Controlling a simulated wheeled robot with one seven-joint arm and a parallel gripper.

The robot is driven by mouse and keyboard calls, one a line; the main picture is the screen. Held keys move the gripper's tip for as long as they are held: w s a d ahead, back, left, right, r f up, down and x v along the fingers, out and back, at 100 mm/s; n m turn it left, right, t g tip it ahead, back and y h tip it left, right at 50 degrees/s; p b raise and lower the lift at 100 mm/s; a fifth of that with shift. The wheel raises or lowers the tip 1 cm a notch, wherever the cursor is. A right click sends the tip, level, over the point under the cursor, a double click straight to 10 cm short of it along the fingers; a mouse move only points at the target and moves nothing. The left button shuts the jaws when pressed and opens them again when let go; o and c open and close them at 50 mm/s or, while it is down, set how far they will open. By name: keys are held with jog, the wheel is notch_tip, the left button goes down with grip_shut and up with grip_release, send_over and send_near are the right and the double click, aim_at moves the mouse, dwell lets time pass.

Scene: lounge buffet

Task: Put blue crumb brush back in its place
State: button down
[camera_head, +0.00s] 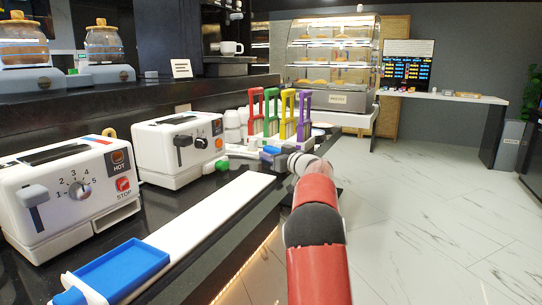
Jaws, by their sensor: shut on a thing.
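My gripper (279,156), at the end of my red arm, is out over the counter and looks small from here. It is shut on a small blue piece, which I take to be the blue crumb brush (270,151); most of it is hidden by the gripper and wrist. Just behind stands a row of brushes with upright handles: red (256,101), green (272,104), yellow (288,104) and purple (304,104). Their pale bristles point down. Whether an empty slot is in the row cannot be told.
Two white toasters (72,192) (178,146) stand along the left of the dark counter. A long white board (215,208) lies in front, with a blue tray (118,268) at its near end. White cups (232,124) stand left of the brushes. Open floor lies right.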

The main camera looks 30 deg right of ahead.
jog(key=shift+f+b, duration=0.15)
jog(key=shift+b, duration=0.15)
jog(key=c, duration=0.8)
grip_release()
jog(key=shift+r+p, duration=0.25)
jog(key=shift+p, duration=0.05)
jog(key=shift+s+d+f, duration=0.15)
jog(key=shift+s, duration=0.1)
jog(key=b+v, duration=0.4)
jog(key=v, duration=0.7)
jog(key=shift+s, duration=0.2)
